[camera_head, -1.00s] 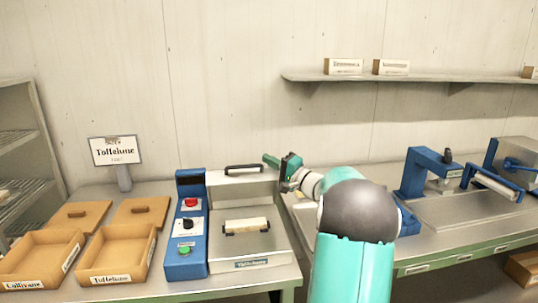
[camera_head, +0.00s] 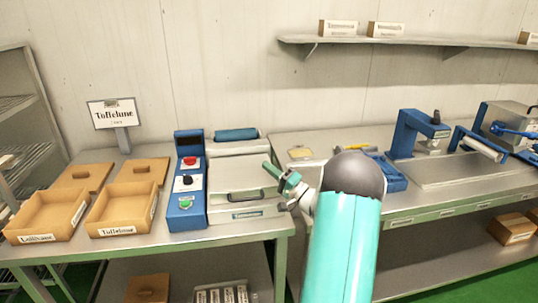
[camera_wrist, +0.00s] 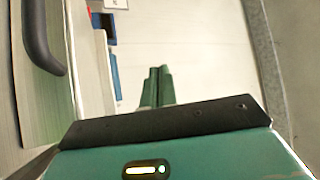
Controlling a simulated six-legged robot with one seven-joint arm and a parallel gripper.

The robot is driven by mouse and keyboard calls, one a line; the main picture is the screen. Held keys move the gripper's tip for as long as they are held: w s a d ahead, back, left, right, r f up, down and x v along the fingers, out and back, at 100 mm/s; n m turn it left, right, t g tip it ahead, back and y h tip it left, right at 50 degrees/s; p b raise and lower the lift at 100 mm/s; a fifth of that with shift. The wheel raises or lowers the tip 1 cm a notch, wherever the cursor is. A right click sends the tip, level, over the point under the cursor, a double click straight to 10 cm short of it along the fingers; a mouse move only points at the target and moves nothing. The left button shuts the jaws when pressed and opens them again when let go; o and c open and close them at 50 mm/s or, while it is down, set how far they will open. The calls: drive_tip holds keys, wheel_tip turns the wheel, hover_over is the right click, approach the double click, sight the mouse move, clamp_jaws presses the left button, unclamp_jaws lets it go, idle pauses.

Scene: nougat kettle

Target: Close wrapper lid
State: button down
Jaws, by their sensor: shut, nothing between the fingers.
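The wrapper's metal lid (camera_head: 235,174) lies down flat over the wrapper's bed in the head view, with its dark handle (camera_head: 246,196) at the front edge. The bed and the item seen on it earlier are hidden under the lid. The blue control panel (camera_head: 187,195) stands at the wrapper's left side. My gripper (camera_head: 268,167) is at the right side of the lid, with green fingers together and empty. The wrist view shows the shut fingers (camera_wrist: 157,88) apart from the handle (camera_wrist: 40,38), which is at the upper left.
A blue roll (camera_head: 236,134) sits behind the lid. Open cardboard boxes (camera_head: 122,207) and their lids are left of the panel. A second bench with blue machines (camera_head: 418,130) is to the right. A shelf (camera_head: 420,41) runs along the wall.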

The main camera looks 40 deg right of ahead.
drive_tip(key=shift+s+a+f, duration=0.1)
drive_tip(key=shift+s+f, duration=0.05)
drive_tip(key=shift+f, duration=0.65)
drive_tip(key=shift+s+a+f, duration=0.1)
drive_tip(key=shift+s+f, duration=0.05)
drive_tip(key=shift+f, duration=0.6)
drive_tip(key=shift+s, duration=0.1)
drive_tip(key=v, duration=1.3)
drive_tip(key=shift+s+f, duration=0.25)
drive_tip(key=shift+s, duration=0.05)
